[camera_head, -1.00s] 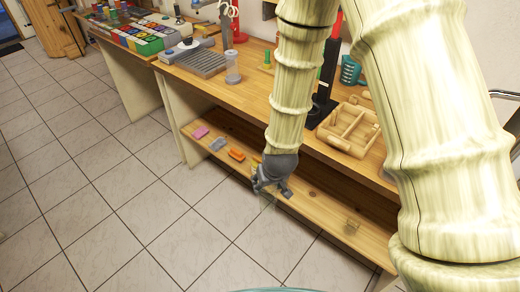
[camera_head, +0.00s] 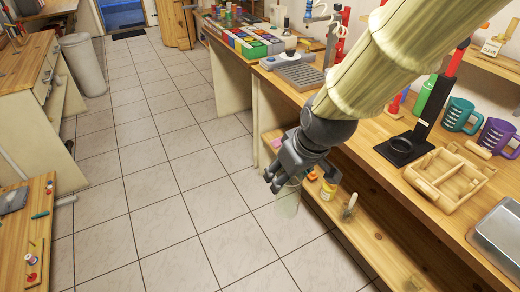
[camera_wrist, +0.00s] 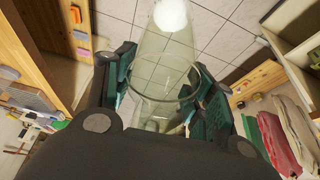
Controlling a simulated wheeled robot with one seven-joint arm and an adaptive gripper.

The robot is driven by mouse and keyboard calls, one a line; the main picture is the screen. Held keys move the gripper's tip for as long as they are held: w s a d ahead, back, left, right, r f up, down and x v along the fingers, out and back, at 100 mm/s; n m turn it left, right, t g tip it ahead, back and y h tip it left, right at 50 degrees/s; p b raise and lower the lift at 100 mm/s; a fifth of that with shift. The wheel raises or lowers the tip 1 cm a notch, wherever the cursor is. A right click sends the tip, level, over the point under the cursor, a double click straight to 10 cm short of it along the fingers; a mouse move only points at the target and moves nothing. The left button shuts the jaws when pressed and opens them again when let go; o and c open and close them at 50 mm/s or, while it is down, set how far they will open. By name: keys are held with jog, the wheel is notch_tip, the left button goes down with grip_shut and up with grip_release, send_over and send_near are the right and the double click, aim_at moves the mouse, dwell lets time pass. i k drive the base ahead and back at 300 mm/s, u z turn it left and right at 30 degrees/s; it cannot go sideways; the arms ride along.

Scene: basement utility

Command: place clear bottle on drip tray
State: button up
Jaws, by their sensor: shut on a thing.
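My gripper (camera_head: 284,182) is shut on the clear bottle (camera_head: 288,200), a see-through, slightly green vessel. It hangs below the fingers, in front of the bench and over the tiled floor. In the wrist view the bottle (camera_wrist: 165,75) is between the two dark green finger pads of my gripper (camera_wrist: 165,95). A grey ridged tray (camera_head: 300,77), which looks like the drip tray, lies on the bench top beyond my gripper. My arm covers the bench just right of this tray.
A black stand (camera_head: 402,150), a wooden divided box (camera_head: 450,178), mugs (camera_head: 458,115) and a metal tray (camera_head: 502,240) occupy the bench's right part. The floor on the left is clear.

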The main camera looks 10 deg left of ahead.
aim_at(301, 73)
jog(key=z, duration=0.2)
jog(key=i, duration=0.4)
jog(key=u, duration=4.5)
